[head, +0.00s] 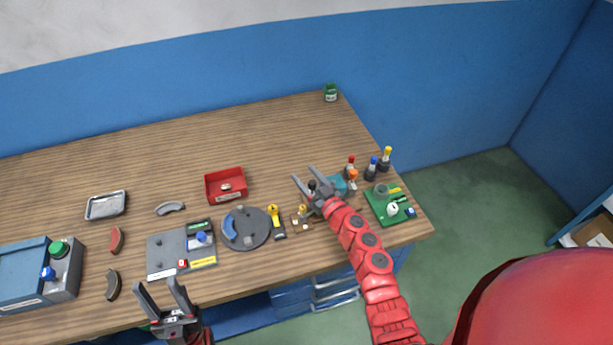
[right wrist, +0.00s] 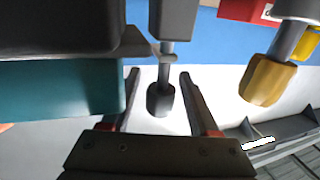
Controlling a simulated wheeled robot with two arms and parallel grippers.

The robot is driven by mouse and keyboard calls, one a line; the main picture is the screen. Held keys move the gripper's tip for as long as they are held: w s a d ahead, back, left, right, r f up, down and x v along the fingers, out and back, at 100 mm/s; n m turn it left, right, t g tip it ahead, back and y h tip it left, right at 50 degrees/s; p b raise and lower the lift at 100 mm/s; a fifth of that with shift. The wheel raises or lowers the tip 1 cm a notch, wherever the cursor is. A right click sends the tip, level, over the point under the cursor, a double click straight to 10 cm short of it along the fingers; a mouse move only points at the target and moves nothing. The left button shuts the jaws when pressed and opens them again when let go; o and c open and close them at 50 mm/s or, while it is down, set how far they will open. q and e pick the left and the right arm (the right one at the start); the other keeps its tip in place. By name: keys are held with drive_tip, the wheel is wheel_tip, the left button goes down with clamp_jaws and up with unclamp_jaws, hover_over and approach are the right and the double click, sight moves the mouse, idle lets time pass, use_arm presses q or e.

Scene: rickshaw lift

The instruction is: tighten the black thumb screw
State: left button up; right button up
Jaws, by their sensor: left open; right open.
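The black thumb screw (head: 312,185) is partly hidden by my right gripper in the head view. In the right wrist view, its dark faceted knob (right wrist: 160,98) sits on a grey shaft between the two fingers, with gaps on both sides. My right gripper (head: 303,174) is open around the knob; it also shows in the right wrist view (right wrist: 160,76). A teal block (right wrist: 60,88) is close beside the finger on the left in that view. My left gripper (head: 158,286) is open and empty at the table's front edge.
A brass knob (right wrist: 268,82) stands close by, to the right in the wrist view. Several coloured-top tools (head: 373,168) and a green board (head: 390,206) are right of my right gripper. A red tray (head: 226,185) and round grey plate (head: 246,240) lie left. The table's back is mostly clear.

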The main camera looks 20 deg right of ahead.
clamp_jaws()
